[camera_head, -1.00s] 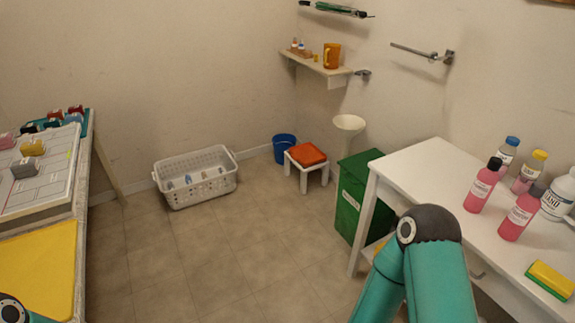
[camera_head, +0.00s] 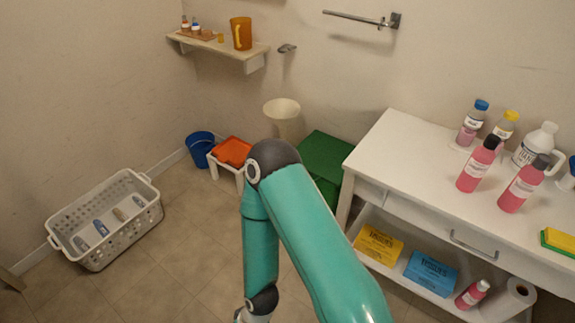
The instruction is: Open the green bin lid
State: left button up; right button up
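The green bin (camera_head: 324,160) stands on the floor against the wall, left of the white table. Its flat green lid is down on top. Its front is mostly hidden behind my teal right arm, which reaches in from the bottom right and bends down in front of it. My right gripper is at or below the bottom edge; only the wrist shows, so its fingers are hidden. My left gripper is not in the picture.
A white table (camera_head: 385,135) with several bottles is at the right; yellow and blue packs lie on its lower shelf. A cream bin (camera_head: 283,118), a stool with an orange top (camera_head: 232,151), a blue bucket (camera_head: 200,148) and a white basket (camera_head: 105,222) stand left. Floor between is clear.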

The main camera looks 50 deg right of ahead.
aim_at(322, 156)
jog(key=z, duration=0.45)
jog(key=i, duration=1.15)
jog(key=z, duration=1.2)
jog(key=i, duration=0.8)
jog(key=u, duration=0.1)
jog(key=k, duration=0.55)
jog(key=z, duration=0.15)
